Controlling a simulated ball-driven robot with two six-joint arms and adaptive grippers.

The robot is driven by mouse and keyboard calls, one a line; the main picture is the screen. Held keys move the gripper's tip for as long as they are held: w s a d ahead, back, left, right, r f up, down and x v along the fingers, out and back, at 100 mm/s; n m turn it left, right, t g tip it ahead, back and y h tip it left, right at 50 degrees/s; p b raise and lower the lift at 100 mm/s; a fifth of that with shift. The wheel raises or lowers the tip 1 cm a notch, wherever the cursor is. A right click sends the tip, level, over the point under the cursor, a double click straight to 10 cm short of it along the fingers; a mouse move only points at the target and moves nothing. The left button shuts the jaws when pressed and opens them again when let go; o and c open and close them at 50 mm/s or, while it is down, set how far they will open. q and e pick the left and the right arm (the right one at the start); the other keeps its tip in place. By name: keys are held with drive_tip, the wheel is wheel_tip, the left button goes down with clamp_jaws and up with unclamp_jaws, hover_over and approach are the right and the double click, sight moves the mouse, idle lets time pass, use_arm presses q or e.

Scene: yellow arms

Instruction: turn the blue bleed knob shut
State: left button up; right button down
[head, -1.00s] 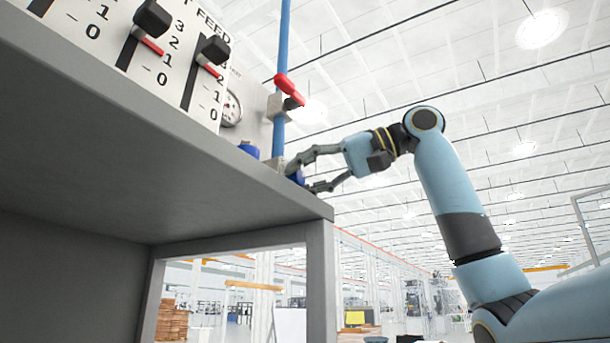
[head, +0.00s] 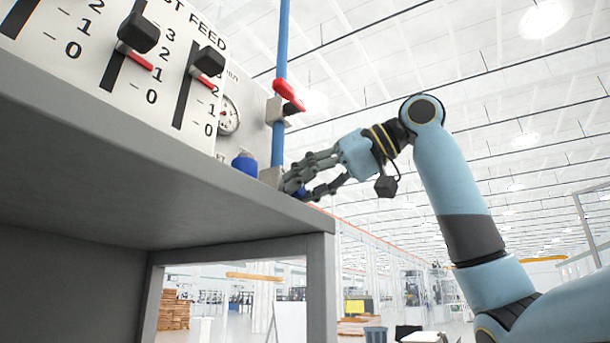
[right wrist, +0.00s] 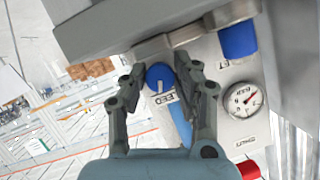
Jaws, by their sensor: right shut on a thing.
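The blue bleed knob (right wrist: 160,77) is round with a white mark on its face, beside lettering partly hidden by a finger. It sits between the two fingertips of my right gripper (right wrist: 158,74) in the right wrist view. That gripper is shut on the knob. In the head view my right gripper (head: 296,187) reaches in from the right to the panel's lower right end, and its fingers hide most of the knob (head: 303,192). My left gripper is not in view.
A blue pipe (head: 280,80) with a red lever (head: 288,94) rises above the knob. A gauge (right wrist: 243,97) and another blue part (right wrist: 238,40) are close by. Black-knobbed sliders (head: 209,62) are on the panel at left. The grey shelf edge (head: 230,190) runs below. Right of the shelf is open.

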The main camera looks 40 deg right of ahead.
drive_tip(key=n+t+h, duration=0.1)
drive_tip(key=n+h, duration=0.2)
drive_tip(key=n, duration=0.1)
drive_tip(key=shift+a+r, duration=0.1)
drive_tip(key=shift+a, duration=0.05)
drive_tip(key=n+t+h, duration=0.1)
drive_tip(key=n, duration=0.1)
drive_tip(key=n+t+h, duration=0.1)
drive_tip(key=n, duration=0.1)
drive_tip(key=shift+n+h, duration=0.3)
drive_tip(key=shift+n, duration=0.1)
idle(0.4)
drive_tip(key=c, duration=1)
unclamp_jaws()
